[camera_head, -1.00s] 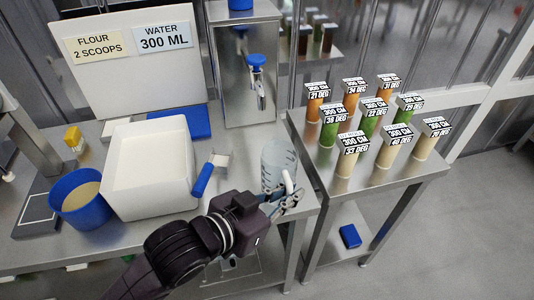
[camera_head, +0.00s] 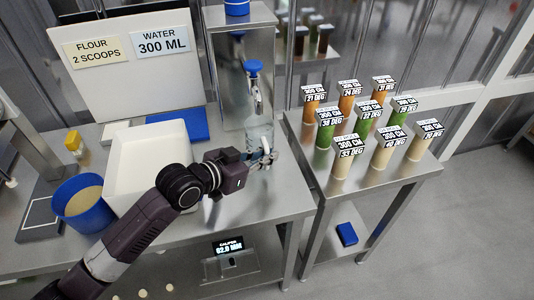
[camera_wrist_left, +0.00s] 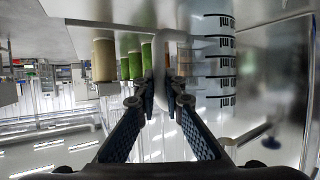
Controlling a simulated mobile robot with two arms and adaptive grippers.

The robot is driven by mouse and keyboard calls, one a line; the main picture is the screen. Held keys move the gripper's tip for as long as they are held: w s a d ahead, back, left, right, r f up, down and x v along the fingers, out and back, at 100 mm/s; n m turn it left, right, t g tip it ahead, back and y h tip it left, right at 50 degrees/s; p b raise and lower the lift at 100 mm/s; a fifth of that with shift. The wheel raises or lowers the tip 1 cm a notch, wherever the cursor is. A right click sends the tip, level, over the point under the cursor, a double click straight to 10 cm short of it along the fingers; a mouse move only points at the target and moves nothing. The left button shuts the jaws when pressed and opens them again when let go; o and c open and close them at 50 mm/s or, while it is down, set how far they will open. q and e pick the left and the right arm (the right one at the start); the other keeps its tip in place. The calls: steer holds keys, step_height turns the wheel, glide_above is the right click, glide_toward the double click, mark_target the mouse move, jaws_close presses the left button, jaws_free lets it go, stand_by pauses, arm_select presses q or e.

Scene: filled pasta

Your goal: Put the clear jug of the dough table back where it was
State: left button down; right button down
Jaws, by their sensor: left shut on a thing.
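The clear jug (camera_head: 258,130) with dark scale marks is upright at the back right of the dough table (camera_head: 270,195), just in front of the water tap (camera_head: 254,80). My left gripper (camera_head: 264,158) is shut on the jug's pale handle, on the near side of the jug. In the left wrist view, which looks upside down, the fingers (camera_wrist_left: 160,95) close around the handle and the marked jug wall (camera_wrist_left: 212,75) is to the right. I cannot tell whether the jug's base touches the table. My right gripper is not in view.
A steel dispenser (camera_head: 228,50) stands behind the jug. A white tub (camera_head: 118,160) and blue bucket (camera_head: 84,205) are to the left, partly behind my arm. A side table (camera_head: 395,190) on the right holds several labelled cylinders. The dough table's front right is clear.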

arm_select(q)
steer(key=shift+f, duration=0.1)
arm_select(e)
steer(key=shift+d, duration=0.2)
arm_select(q)
steer(key=c, duration=2)
jaws_free()
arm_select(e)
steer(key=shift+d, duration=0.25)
